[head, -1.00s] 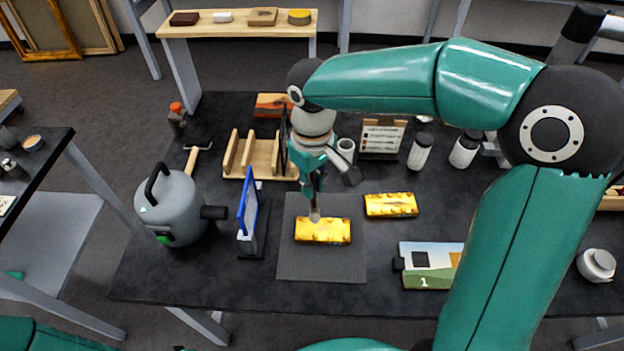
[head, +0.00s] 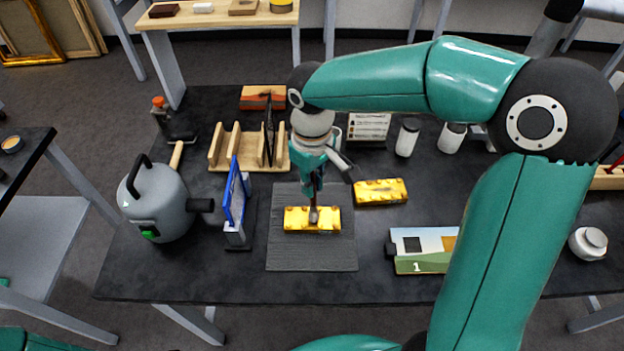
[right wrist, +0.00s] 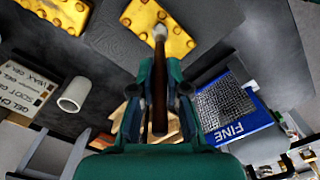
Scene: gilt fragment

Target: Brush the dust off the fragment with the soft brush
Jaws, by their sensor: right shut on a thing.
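The gold fragment (head: 296,222) lies on a dark grey mat (head: 312,256) at the table's middle. It shows at the top of the right wrist view (right wrist: 178,40). My right gripper (head: 312,187) is above it, shut on the soft brush (right wrist: 161,90), which has a brown handle and a pale tip. The brush points down and its tip (head: 313,215) is at the fragment's middle. I cannot tell whether it touches. Dust is too small to make out. A second gold piece (head: 381,192) lies right of the mat. My left gripper is not in view.
Left of the mat stand a blue-framed panel (head: 234,196), marked FINE in the wrist view, and a grey canister (head: 160,205). A wooden rack (head: 221,148) stands behind. The table front (head: 230,283) is clear.

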